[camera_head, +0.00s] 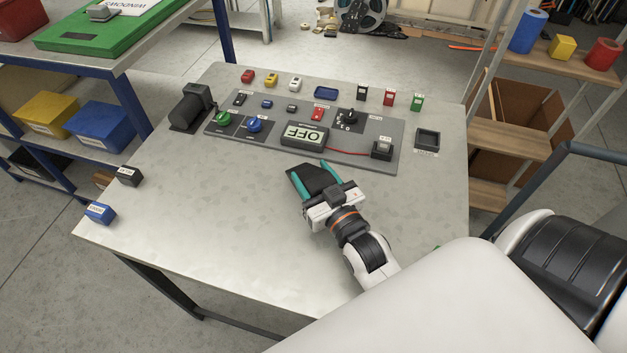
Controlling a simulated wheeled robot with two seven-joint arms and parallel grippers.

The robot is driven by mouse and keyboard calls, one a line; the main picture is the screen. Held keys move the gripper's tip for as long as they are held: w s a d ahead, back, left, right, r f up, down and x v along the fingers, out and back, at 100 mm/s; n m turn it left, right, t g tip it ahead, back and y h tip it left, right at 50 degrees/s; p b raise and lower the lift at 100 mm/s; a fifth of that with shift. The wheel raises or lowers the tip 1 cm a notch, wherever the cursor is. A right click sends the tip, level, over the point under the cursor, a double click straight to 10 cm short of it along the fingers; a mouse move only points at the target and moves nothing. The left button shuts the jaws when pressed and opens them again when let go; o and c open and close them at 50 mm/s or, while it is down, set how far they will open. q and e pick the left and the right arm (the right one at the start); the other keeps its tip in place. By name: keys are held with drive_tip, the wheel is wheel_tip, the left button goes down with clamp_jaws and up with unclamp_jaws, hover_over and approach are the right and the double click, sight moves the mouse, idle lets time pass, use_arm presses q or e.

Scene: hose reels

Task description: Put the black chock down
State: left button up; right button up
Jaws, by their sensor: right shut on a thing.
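The black chock (307,177) is a dark wedge-shaped block over the middle of the grey table (180,220), just in front of the control panel. My right gripper (308,169) reaches in from the lower right. Its two teal fingers are shut on the chock, one on each side. The gripper body hides the chock's near end. I cannot tell whether the chock touches the tabletop. My left gripper is not in view.
Small labelled blocks line the back; a black block (129,176) and a blue block (100,213) sit at the left edge. The table's front left is clear.

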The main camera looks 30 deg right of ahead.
drive_tip(key=shift+f, duration=0.9)
drive_tip(key=o, duration=1.3)
